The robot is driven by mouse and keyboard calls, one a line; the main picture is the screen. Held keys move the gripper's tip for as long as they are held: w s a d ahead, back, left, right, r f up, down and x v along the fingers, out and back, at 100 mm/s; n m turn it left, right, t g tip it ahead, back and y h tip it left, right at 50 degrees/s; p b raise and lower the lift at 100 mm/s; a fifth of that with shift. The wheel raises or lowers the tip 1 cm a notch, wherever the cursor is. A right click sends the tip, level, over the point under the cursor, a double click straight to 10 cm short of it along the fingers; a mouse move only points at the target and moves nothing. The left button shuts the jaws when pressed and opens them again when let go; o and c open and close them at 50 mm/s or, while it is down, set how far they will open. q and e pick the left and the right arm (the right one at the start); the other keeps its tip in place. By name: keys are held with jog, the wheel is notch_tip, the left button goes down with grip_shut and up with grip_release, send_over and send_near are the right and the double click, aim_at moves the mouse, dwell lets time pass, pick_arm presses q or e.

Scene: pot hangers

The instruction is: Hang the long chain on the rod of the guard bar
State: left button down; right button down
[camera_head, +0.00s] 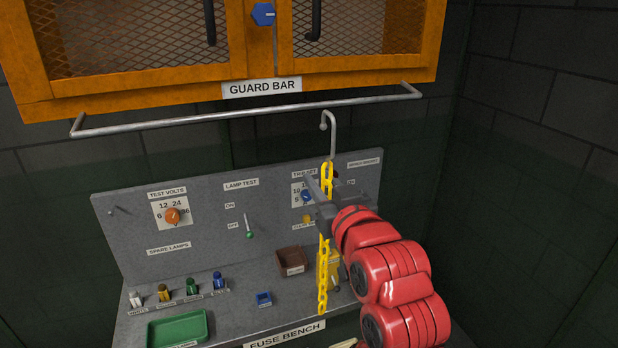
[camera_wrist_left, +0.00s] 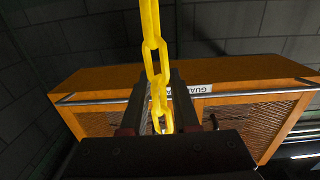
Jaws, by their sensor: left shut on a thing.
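The long yellow chain (camera_head: 323,262) hangs upright in my left gripper (camera_head: 318,200), with its lower end loose over the bench. A grey hook (camera_head: 332,135) rises from its top link and curves over to the left. The hook's top shows just below the guard bar's rod (camera_head: 250,109), apart from it in the picture; I cannot tell the depth between them. In the left wrist view, the chain (camera_wrist_left: 153,45) runs between the two dark fingers of my left gripper (camera_wrist_left: 158,85), and the rod (camera_wrist_left: 100,101) shows beyond. My right gripper is not in view.
An orange mesh cabinet (camera_head: 140,80) sits above the rod. Below is the grey fuse bench (camera_head: 235,285) with an upright panel (camera_head: 130,220), a green tray (camera_head: 178,330), a brown box (camera_head: 291,261) and a blue box (camera_head: 264,298). Dark walls close in on the right.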

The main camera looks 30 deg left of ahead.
pick_arm(q)
jog(key=w+a+p, duration=0.1)
jog(key=w+a, duration=0.2)
jog(key=a, duration=0.3)
jog(key=w+a+f, duration=0.1)
jog(key=w+a, duration=0.2)
jog(key=a, duration=0.3)
jog(key=shift+w+a+p, duration=0.35)
jog(key=shift+p, duration=0.05)
dwell(1.1)
